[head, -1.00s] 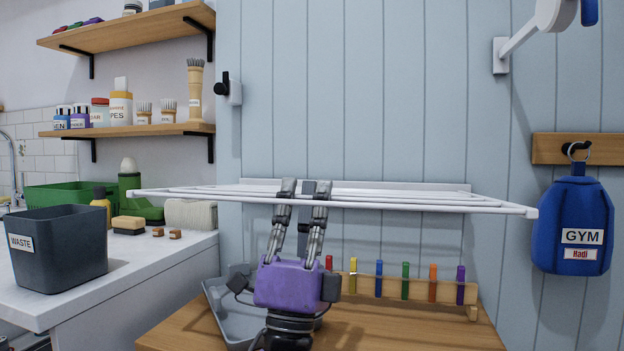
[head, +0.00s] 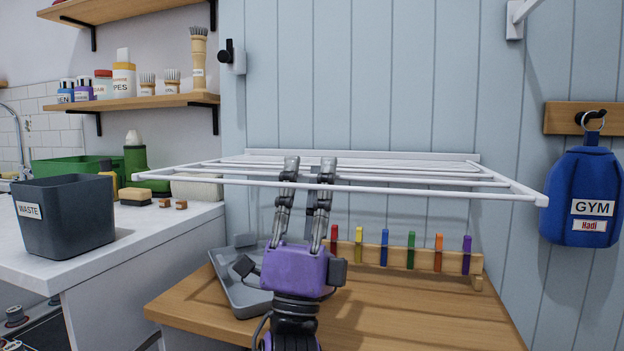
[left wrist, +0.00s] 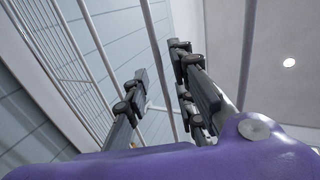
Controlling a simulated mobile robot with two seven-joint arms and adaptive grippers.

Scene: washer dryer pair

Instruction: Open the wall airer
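The white wall airer (head: 424,191) is folded out from its wall rail (head: 400,156). Its rack stands out roughly level, with the front bar a little lower than the rail in the head view. My left gripper (head: 309,162) is at the front bar, left of its middle, with its fingers pointing up. The two fingers stand apart in the head view. In the left wrist view the fingers (left wrist: 160,64) are also apart, with airer bars close to and between them. Whether a finger touches a bar cannot be told. My right gripper is out of view.
Below the airer, a wooden top (head: 370,318) carries a grey tray (head: 240,292) and a rack of coloured pegs (head: 410,257). A waste bin (head: 65,222) stands on the left counter. A blue gym bag (head: 583,190) hangs at right. Shelves are upper left.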

